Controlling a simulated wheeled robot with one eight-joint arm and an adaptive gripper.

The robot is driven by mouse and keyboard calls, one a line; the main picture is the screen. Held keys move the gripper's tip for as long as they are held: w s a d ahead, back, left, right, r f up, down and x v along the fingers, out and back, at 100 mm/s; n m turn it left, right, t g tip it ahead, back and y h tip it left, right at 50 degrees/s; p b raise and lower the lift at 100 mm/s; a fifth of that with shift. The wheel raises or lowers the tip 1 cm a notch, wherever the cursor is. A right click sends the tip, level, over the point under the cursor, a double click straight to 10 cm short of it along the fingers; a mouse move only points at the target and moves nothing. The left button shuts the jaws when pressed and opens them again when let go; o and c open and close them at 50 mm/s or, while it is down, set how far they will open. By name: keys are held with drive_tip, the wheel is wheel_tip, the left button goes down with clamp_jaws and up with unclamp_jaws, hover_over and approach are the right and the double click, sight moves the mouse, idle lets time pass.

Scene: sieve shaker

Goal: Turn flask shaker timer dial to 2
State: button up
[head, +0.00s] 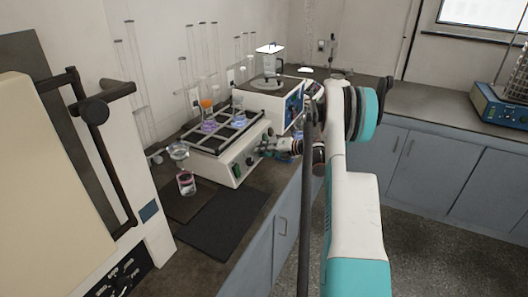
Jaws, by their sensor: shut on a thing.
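The flask shaker (222,166) is a white box on the counter with a dark rack on top holding flasks with purple liquid. Dark knobs (237,169) show on its front panel. My gripper (262,147) reaches in from the right and is at the right part of that panel. It is shut on a dial there, which its fingers hide. The dial's marks and setting are too small to read.
A white device with a blue panel (293,105) stands just behind the shaker. Small glass vessels (186,184) stand left of it. A dark mat (222,222) lies in front. A large beige machine (50,180) fills the left side.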

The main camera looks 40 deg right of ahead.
drive_tip(key=m, duration=0.5)
drive_tip(key=shift+m+b, duration=0.3)
drive_tip(key=m, duration=0.5)
drive_tip(key=shift+d+m, duration=0.1)
drive_tip(key=shift+m, duration=0.2)
drive_tip(key=o, duration=1.1)
drive_tip(key=shift+s, duration=0.1)
drive_tip(key=v, duration=1.2)
drive_tip(key=shift+d, duration=0.1)
